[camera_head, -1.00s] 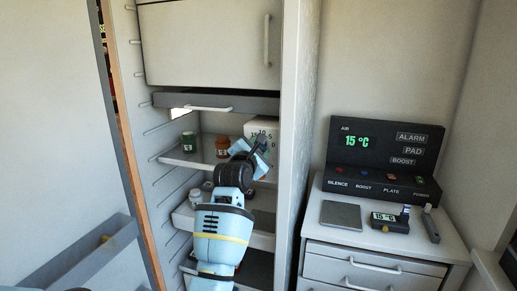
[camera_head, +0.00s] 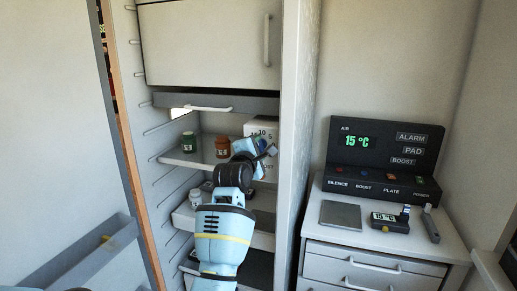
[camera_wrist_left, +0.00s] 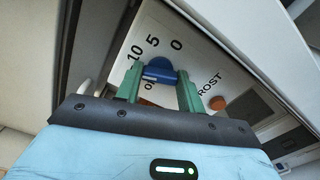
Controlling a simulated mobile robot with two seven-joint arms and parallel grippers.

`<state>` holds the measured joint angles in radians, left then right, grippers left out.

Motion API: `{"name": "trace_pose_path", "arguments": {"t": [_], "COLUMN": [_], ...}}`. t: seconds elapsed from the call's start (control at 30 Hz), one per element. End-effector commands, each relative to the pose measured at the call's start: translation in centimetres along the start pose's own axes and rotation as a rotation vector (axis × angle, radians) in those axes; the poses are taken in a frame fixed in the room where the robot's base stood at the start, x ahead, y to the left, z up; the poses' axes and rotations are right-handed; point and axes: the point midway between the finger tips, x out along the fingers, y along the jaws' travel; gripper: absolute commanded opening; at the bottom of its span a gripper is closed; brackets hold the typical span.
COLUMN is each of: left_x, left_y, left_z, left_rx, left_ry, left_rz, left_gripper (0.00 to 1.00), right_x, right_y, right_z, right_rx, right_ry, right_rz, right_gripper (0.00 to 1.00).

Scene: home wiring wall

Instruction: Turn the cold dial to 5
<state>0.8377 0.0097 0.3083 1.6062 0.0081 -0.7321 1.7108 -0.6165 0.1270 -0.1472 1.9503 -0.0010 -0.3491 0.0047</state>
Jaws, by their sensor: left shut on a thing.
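The cold dial (camera_wrist_left: 160,66) is a blue round knob on a white control box (camera_head: 254,127) inside the cabinet. In the wrist view the marks 10, 5 and 0 (camera_wrist_left: 176,45) show around it. My left gripper (camera_head: 268,149) reaches into the cabinet, at the front of the box. Its two green fingers (camera_wrist_left: 160,88) are on either side of the blue knob and shut on it. A pointer on the knob cannot be made out, so its setting is unclear. My right gripper is not in view.
An orange button (camera_wrist_left: 217,103) sits beside the dial, by lettering ending in ROST. A green jar (camera_head: 189,142) and a brown jar (camera_head: 222,147) stand on the shelf left of the box. The cabinet's right side wall (camera_head: 299,130) is close to my gripper. A dark panel (camera_head: 385,150) reads 15 °C.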

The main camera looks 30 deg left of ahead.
Motion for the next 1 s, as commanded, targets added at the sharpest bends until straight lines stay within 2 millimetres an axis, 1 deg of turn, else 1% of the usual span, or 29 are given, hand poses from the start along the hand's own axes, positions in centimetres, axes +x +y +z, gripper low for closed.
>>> {"name": "trace_pose_path", "arguments": {"t": [0.7, 1.0], "left_x": [0.01, 0.01], "left_y": [-0.09, -0.11], "left_z": [-0.02, -0.06], "left_rx": [0.682, 0.927], "left_ry": [0.000, 0.000], "left_rz": [-0.002, -0.003], "left_gripper": [0.15, 0.15], "right_x": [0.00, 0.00], "right_y": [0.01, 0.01], "right_z": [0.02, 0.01], "right_rx": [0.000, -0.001], "right_ry": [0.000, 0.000], "right_rz": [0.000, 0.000], "right_gripper": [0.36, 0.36]}}
